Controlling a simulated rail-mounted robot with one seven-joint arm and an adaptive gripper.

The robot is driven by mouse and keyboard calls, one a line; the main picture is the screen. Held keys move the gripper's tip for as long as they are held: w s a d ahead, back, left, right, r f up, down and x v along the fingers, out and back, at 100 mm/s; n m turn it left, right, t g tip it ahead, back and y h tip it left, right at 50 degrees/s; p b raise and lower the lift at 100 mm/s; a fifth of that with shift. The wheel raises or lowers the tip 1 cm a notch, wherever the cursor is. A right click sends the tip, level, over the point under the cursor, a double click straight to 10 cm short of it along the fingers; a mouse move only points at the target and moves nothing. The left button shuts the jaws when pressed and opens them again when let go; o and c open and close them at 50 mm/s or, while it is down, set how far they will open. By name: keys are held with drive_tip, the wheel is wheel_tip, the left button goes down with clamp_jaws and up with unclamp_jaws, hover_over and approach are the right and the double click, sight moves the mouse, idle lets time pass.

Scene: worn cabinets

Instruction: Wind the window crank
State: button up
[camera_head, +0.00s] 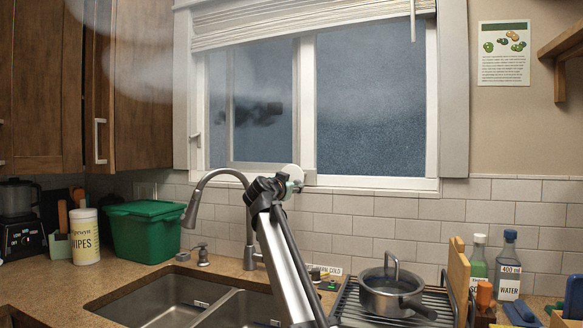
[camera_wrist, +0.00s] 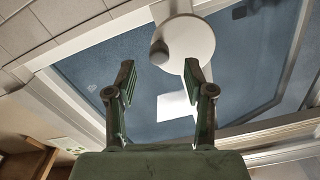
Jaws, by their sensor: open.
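The window crank is a round white disc (camera_head: 293,174) at the bottom of the window frame, partly hidden behind my gripper. In the wrist view the white disc (camera_wrist: 190,42) carries a small grey knob (camera_wrist: 159,53) near its left edge. My gripper (camera_head: 283,185) is in front of the crank, at the lower middle of the window. In the wrist view my gripper (camera_wrist: 159,68) is open, with one finger on each side of the knob in the picture. The right fingertip overlaps the disc; I cannot tell whether it touches.
A tall faucet (camera_head: 221,177) stands left of my arm over the sink (camera_head: 165,300). A pot (camera_head: 391,289) sits on the drying rack right of it. A green bin (camera_head: 142,232) and wipes tub (camera_head: 85,236) are at left, bottles (camera_head: 508,265) at right. Haze hangs near the upper left cabinet.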

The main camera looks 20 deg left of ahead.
sight(296, 183)
drive_tip(key=shift+n+p, duration=0.3)
drive_tip(key=shift+n, duration=0.5)
drive_tip(key=shift+r+n+p, duration=0.25)
drive_tip(key=shift+n+p, duration=0.85)
drive_tip(key=shift+p, duration=0.15)
drive_tip(key=n+p, duration=0.3)
drive_tip(key=shift+n, duration=0.3)
drive_tip(key=n+p, duration=0.3)
drive_tip(key=shift+p, duration=0.35)
drive_tip(key=shift+f+n+p, duration=0.2)
drive_tip(key=shift+n+p, duration=0.85)
drive_tip(key=shift+n, duration=0.55)
drive_tip(key=shift+f, duration=0.1)
drive_tip(key=shift+w, duration=0.15)
drive_tip(key=shift+w+b, duration=0.7)
drive_tip(key=shift+w, duration=1.65)
